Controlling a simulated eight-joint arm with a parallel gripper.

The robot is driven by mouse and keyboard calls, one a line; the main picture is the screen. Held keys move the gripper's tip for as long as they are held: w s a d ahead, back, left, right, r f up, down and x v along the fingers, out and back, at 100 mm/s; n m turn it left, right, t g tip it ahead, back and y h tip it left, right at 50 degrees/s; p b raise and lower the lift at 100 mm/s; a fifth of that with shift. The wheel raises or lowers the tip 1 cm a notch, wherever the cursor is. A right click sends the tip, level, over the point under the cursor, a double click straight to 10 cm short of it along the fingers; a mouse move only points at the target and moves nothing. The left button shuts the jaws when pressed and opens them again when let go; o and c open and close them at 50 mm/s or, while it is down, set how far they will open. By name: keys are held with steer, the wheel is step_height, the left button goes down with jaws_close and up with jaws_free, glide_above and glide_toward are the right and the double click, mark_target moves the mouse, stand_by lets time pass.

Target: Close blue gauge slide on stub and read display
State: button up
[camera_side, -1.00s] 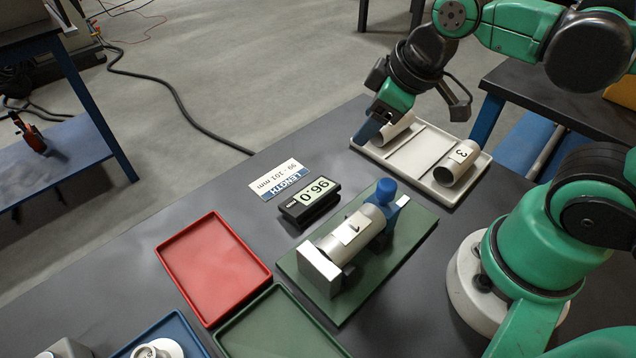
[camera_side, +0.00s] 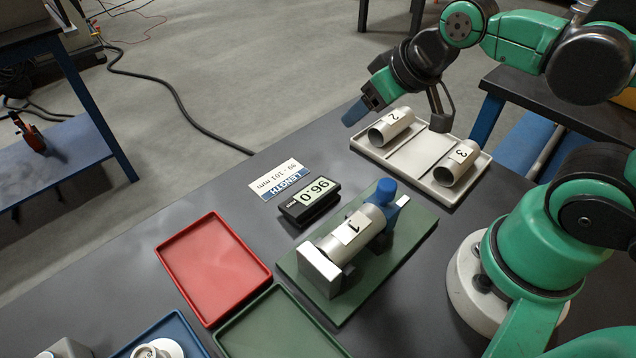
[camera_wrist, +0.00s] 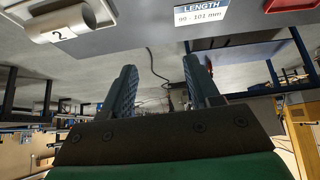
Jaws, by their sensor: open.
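The gauge stands on a green base plate (camera_side: 400,250), with a silver end block (camera_side: 320,270) at the front. A metal stub marked 1 (camera_side: 350,236) lies in it. The blue gauge slide (camera_side: 387,195), with its knob, is at the stub's far end; I cannot tell whether they touch. The black display (camera_side: 309,201) appears to read 96.0. My gripper (camera_side: 357,112) is open and empty, above the table's far edge beside the stub tray, well away from the slide. Its two blue fingers are spread in the wrist view (camera_wrist: 160,90).
A pale tray (camera_side: 420,160) holds stub 2 (camera_side: 391,128) and stub 3 (camera_side: 457,163); stub 2 also shows in the wrist view (camera_wrist: 60,24). Red (camera_side: 212,268), green (camera_side: 275,330) and blue (camera_side: 180,335) trays stand at the front.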

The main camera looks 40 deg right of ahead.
steer(key=n, duration=0.1)
steer(key=r+n+g, duration=0.2)
steer(key=n+g, duration=0.4)
steer(key=n, duration=0.9)
glide_above(388, 183)
steer(key=w, duration=0.1)
steer(key=shift+s+r+n+g, duration=0.15)
steer(key=shift+s+n+g, duration=0.35)
steer(key=shift+n, duration=0.3)
step_height(388, 183, down, 9)
steer(key=shift+r, duration=0.1)
jaws_close()
